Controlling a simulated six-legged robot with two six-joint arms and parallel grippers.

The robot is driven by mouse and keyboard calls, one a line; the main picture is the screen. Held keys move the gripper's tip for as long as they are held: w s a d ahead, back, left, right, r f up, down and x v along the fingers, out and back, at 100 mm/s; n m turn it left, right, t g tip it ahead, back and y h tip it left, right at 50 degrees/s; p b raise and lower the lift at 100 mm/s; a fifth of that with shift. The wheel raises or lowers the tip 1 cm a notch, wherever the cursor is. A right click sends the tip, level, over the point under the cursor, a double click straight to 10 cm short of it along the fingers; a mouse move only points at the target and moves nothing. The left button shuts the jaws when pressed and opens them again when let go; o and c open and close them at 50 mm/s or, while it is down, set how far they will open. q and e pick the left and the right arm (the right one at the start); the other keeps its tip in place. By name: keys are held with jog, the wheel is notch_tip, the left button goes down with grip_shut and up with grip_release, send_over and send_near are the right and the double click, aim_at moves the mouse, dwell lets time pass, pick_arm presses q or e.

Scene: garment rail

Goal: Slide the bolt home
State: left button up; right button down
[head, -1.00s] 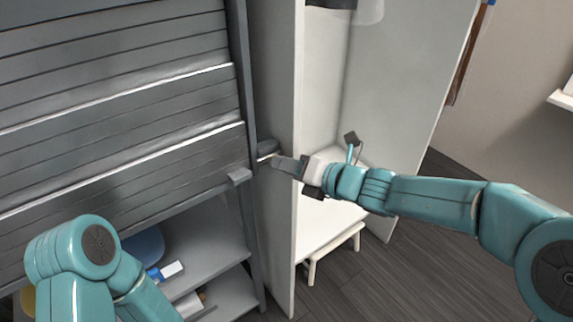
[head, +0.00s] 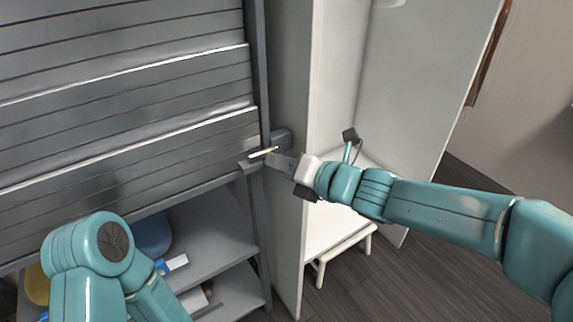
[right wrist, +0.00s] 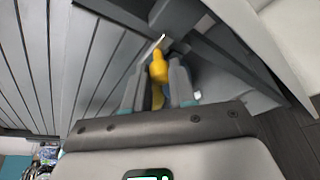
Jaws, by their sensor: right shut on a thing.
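The bolt (head: 263,152) shows in the head view as a short pale rod at the lower right corner of the grey slatted shutter (head: 130,150), across the dark upright post. Its yellow knob (right wrist: 158,66) shows in the right wrist view, with a bright rod end beyond it. My right gripper (head: 274,159) is at the bolt; in the right wrist view its two fingers stand on either side of the knob and are shut on it. The fingers hide part of the bolt. Of my left arm only upper links show; its gripper is out of view.
Below the shutter are grey shelves (head: 215,232) with a blue item (head: 151,237) and small boxes. A pale cabinet side panel (head: 297,215) stands close right of the post, under my right forearm. A white stool (head: 342,248) and dark floor lie farther right.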

jog(key=c, duration=1.2)
grip_release()
jog(key=shift+s+a+f, duration=0.1)
jog(key=shift+s+a, duration=0.05)
jog(key=shift+a, duration=0.1)
jog(key=shift+d, duration=0.1)
jog(key=p+v, duration=0.2)
jog(key=v, duration=1.4)
jog(key=shift+d+p, duration=0.2)
jog(key=shift+p, duration=0.1)
